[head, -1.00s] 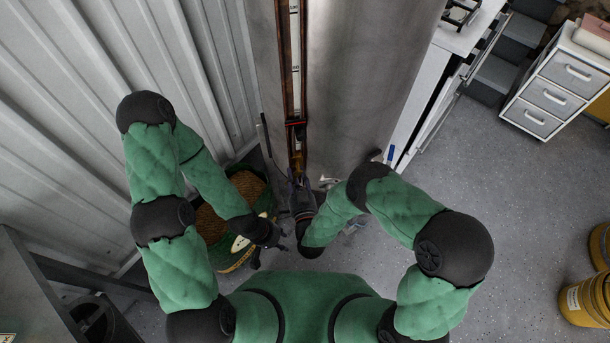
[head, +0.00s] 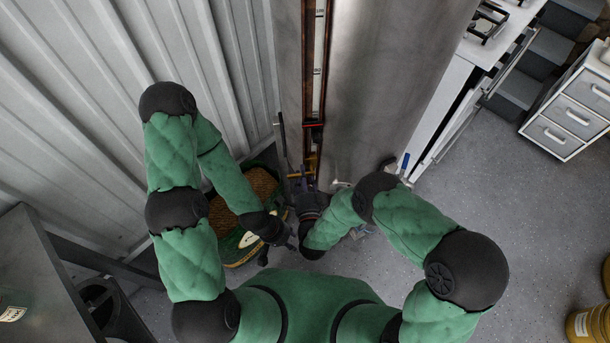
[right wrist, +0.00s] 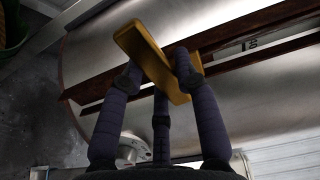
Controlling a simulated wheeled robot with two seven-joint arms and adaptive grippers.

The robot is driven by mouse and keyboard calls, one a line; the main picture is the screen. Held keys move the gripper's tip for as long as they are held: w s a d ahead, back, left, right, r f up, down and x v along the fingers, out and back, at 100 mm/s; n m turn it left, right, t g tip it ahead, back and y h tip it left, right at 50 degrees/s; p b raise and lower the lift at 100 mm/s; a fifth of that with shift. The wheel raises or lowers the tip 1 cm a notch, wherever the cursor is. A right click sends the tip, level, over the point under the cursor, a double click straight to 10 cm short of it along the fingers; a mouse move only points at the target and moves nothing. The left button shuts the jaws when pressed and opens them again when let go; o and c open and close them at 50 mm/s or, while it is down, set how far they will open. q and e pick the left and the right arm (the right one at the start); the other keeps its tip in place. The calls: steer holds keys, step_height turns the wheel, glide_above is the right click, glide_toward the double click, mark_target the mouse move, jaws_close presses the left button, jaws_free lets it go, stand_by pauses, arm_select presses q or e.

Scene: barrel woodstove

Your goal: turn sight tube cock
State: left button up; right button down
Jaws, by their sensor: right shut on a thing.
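The sight tube (head: 318,70) runs up the front of the large metal barrel in a brown frame with a red band. Its brass-yellow cock (head: 296,175) is at the lower end. In the right wrist view the cock's flat yellow handle (right wrist: 143,50) lies tilted between my dark fingers. My right gripper (head: 304,185) is shut on this handle, and it also fills the right wrist view (right wrist: 160,72). My left gripper (head: 281,246) is lower, empty, with its fingers apart, in front of a green container. The cock's body is mostly hidden.
The metal barrel (head: 385,75) stands directly ahead. The green container with woven-looking contents (head: 262,187) is left of the cock. A corrugated wall (head: 75,110) closes the left side. A white stove (head: 470,60) and drawers (head: 565,110) are right; the floor between is free.

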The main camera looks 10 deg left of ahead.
steer(key=shift+r+m, duration=0.2)
steer(key=shift+m, duration=0.5)
steer(key=c, duration=0.9)
jaws_free()
